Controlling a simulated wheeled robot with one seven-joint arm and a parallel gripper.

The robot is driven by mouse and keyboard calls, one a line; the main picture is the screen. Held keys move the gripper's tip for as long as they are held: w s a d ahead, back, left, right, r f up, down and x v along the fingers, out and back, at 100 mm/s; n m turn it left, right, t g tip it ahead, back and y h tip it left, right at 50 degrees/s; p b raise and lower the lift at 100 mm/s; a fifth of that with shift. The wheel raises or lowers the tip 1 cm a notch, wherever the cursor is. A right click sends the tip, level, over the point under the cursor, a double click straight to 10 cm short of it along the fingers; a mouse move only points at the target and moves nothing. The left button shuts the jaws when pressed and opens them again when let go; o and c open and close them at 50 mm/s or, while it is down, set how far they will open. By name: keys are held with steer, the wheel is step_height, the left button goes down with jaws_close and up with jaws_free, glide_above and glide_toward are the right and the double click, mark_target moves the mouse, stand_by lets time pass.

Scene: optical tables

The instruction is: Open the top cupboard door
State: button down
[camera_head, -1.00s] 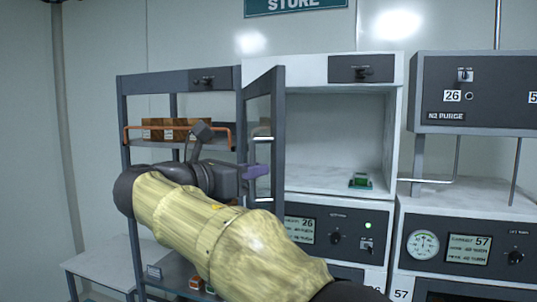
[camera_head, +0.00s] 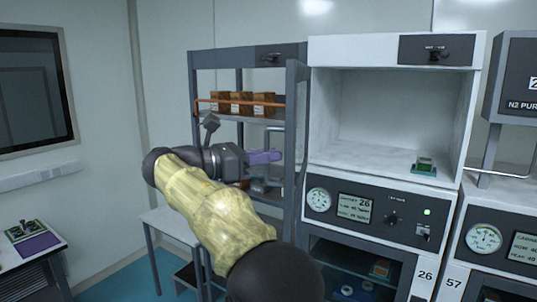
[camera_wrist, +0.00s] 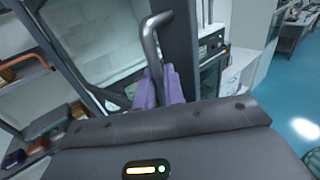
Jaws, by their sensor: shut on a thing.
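The top cupboard (camera_head: 390,115) is the white upper compartment of unit 26, and its front stands open. Its dark-framed door (camera_head: 291,140) is swung out to the left and shows nearly edge-on in the head view. In the wrist view the glazed door (camera_wrist: 85,45) fills the upper left, with a grey bar handle (camera_wrist: 149,45) on it. My gripper (camera_head: 277,156) has purple fingers and is left of the door. In the wrist view the fingers (camera_wrist: 160,88) are shut on the lower part of the handle. Their tips are partly hidden.
A small green item (camera_head: 424,167) sits inside the cupboard. A shelf rack (camera_head: 197,75) with brown boxes (camera_head: 241,102) stands behind my gripper. A control panel (camera_head: 366,208) is below the cupboard, and a low white table (camera_head: 172,222) stands at left.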

steer(key=c, duration=1.6)
jaws_free()
steer(key=shift+d, duration=0.1)
steer(key=v, duration=1.2)
